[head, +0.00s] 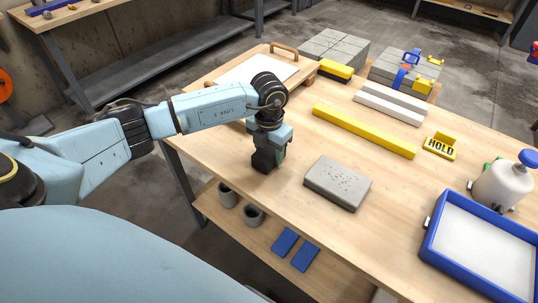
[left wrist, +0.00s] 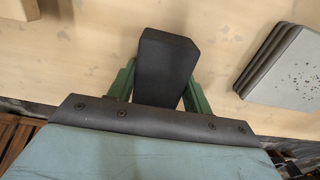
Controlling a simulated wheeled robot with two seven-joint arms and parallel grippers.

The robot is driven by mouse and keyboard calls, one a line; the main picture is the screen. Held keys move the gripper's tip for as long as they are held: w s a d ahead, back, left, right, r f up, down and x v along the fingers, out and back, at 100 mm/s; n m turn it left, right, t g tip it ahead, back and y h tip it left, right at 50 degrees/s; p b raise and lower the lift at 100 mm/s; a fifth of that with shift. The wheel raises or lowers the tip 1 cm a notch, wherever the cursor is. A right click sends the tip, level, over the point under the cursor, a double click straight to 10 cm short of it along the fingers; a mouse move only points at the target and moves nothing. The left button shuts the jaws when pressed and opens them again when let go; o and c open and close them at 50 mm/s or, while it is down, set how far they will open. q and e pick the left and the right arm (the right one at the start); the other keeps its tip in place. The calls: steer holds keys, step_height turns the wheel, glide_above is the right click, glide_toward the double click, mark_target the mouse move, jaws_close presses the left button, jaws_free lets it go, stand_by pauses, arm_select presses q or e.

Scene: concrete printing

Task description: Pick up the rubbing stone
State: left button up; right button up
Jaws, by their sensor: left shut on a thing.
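The rubbing stone, a dark, almost black block (head: 264,161), is at the near left edge of the wooden table (head: 300,140). My left gripper (head: 270,147) points down over it and is shut on it. In the left wrist view the stone (left wrist: 166,62) sits between the two green fingers of the gripper (left wrist: 160,88), and its far end sticks out past them. I cannot tell whether its underside touches the table or is slightly above it. My right gripper is not in view.
A grey pitted concrete slab (head: 337,183) lies just right of the stone. Beyond are a yellow bar (head: 363,130), white bars (head: 390,103), a HOLD sign (head: 441,146) and a wooden-handled board (head: 262,72). A blue-rimmed tray (head: 432,246) and white sprayer (head: 500,186) stand right.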

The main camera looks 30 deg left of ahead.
mark_target(269, 150)
arm_select(q)
steer(key=shift+c, duration=1.1)
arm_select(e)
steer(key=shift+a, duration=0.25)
arm_select(q)
steer(key=shift+r, duration=0.2)
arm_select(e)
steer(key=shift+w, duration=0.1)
arm_select(q)
step_height(269, 150, up, 8)
steer(key=shift+r+p, duration=0.2)
steer(key=shift+p, duration=0.3)
steer(key=shift+r, duration=0.7)
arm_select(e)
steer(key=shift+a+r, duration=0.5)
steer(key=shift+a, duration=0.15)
